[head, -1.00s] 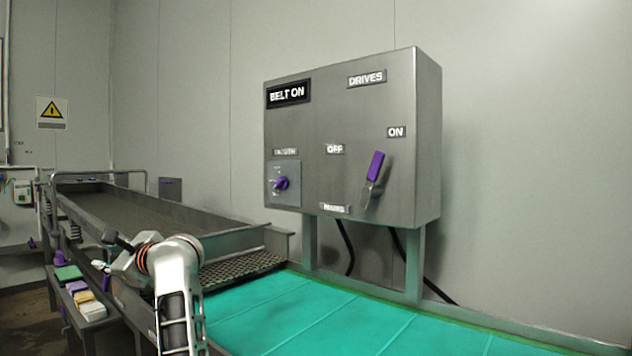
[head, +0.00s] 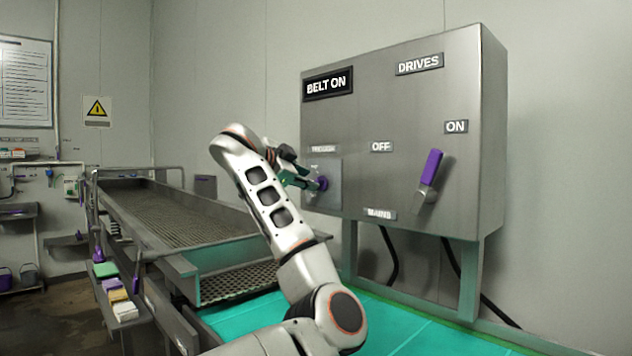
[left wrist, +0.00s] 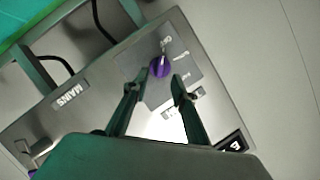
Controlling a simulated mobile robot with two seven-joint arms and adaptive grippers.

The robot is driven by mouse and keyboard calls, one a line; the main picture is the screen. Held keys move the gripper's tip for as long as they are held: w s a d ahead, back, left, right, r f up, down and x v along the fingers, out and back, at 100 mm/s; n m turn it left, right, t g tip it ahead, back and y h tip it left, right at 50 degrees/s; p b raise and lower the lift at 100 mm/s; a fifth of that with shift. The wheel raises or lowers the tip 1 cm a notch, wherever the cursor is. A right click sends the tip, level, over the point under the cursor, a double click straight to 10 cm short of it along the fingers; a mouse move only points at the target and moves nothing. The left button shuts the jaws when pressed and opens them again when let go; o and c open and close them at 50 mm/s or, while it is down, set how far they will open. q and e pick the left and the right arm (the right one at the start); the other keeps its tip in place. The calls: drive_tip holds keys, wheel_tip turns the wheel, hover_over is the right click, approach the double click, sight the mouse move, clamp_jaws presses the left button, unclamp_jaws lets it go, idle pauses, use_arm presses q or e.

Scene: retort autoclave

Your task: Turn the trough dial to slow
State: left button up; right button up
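The trough dial is a round purple knob (head: 323,184) on a grey plate at the lower left of the steel drives box (head: 400,120). It shows again in the left wrist view (left wrist: 160,66), with small labels beside it; I cannot tell exactly which one it points at. My left gripper (head: 308,180) is at the dial's plate, its fingers partly hidden by its own arm in the head view. In the left wrist view the gripper (left wrist: 160,79) is open, with a finger on either side of the knob and gaps showing. Contact cannot be seen. My right gripper is not in view.
A lever with a purple handle (head: 431,167) sits right of the dial, near the ON label. A long mesh-floored trough (head: 170,215) runs back on the left. The turquoise belt (head: 400,330) lies below the box. Sponges or blocks (head: 118,296) sit on a side shelf.

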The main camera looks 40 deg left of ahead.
use_arm(q)
drive_tip(key=x, duration=0.4)
drive_tip(key=shift+w+a+f, duration=0.1)
drive_tip(key=shift+w, duration=0.05)
drive_tip(key=shift+c, duration=0.2)
clamp_jaws()
